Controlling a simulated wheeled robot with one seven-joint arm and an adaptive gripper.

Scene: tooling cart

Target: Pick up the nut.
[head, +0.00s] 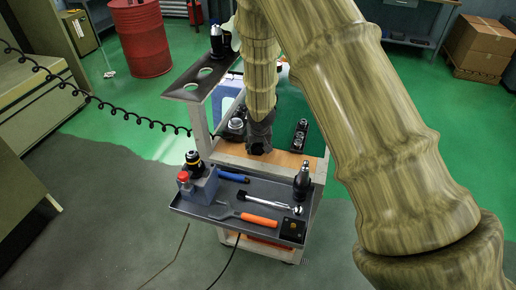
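The tooling cart (185,210) stands in the middle of the head view, with a grey front tray and a wood-coloured upper surface. My arm reaches down from the top. My gripper (258,149) points downward at the wood-coloured surface, near its front edge. Its fingers are small and dark, so I cannot tell whether they are open or shut. I cannot clearly make out a nut. A small silvery round piece (237,123) sits on a dark holder just left of my gripper, and I cannot tell what it is. My gripper and arm hide part of the surface.
The tray holds an orange-handled tool (259,219), a ratchet (268,202), a blue-handled tool (233,176), a grey block (201,187) and an upright dark tool holder (301,182). A raised dark shelf (203,82) stands at left. A dark holder (299,136) lies right of my gripper.

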